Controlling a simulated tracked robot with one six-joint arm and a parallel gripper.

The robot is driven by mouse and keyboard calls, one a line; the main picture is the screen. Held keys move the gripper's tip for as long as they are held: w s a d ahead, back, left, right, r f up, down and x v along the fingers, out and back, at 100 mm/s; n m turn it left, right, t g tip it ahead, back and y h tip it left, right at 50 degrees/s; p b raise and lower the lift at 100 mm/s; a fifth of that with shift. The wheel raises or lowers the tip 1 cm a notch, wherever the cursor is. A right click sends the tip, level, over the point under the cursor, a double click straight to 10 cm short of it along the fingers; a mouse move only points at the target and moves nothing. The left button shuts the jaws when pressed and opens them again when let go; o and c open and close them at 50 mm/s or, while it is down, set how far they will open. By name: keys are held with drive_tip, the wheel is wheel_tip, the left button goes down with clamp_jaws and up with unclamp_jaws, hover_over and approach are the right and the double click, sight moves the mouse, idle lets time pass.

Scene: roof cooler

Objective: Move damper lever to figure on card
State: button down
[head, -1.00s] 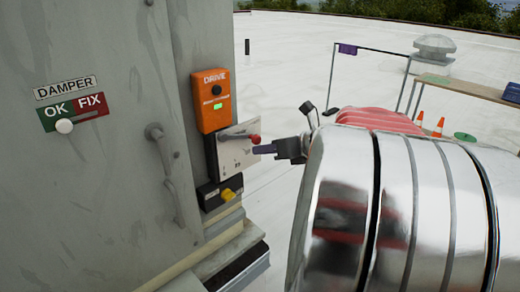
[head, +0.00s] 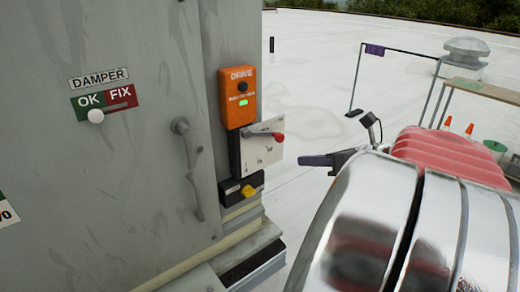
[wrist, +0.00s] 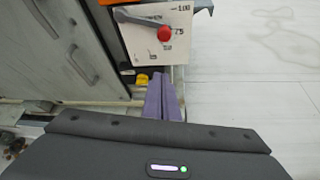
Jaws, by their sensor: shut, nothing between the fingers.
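The damper lever (head: 262,134) is a grey arm with a red knob (head: 278,137), on a white scale plate (head: 262,154) beside the cabinet. In the wrist view the lever (wrist: 140,20) slants down right, its red knob (wrist: 164,34) just left of the 75 mark; 100 is above, 50 below. My gripper (head: 302,160) is shut and empty, to the right of and below the knob, apart from it. Its purple fingers (wrist: 164,80) show together below the plate in the wrist view. A white card (head: 7,214) is cut off at the left edge; its figure is not readable.
An orange DRIVE box (head: 238,96) with a green light sits above the plate, and a yellow switch (head: 247,190) below it. The cabinet handle (head: 190,165) stands out to the left. The DAMPER slider knob (head: 96,116) is at OK. Open roof lies to the right.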

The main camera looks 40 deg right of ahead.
drive_tip(key=shift+s+r, duration=0.15)
drive_tip(key=shift+s, duration=0.2)
wheel_tip(320, 180, up, 15)
drive_tip(key=w+d+m+g, duration=0.1)
drive_tip(key=d+m, duration=0.1)
drive_tip(key=m, duration=3.3)
drive_tip(key=shift+d+f+g, duration=0.2)
drive_tip(key=shift+g, duration=0.2)
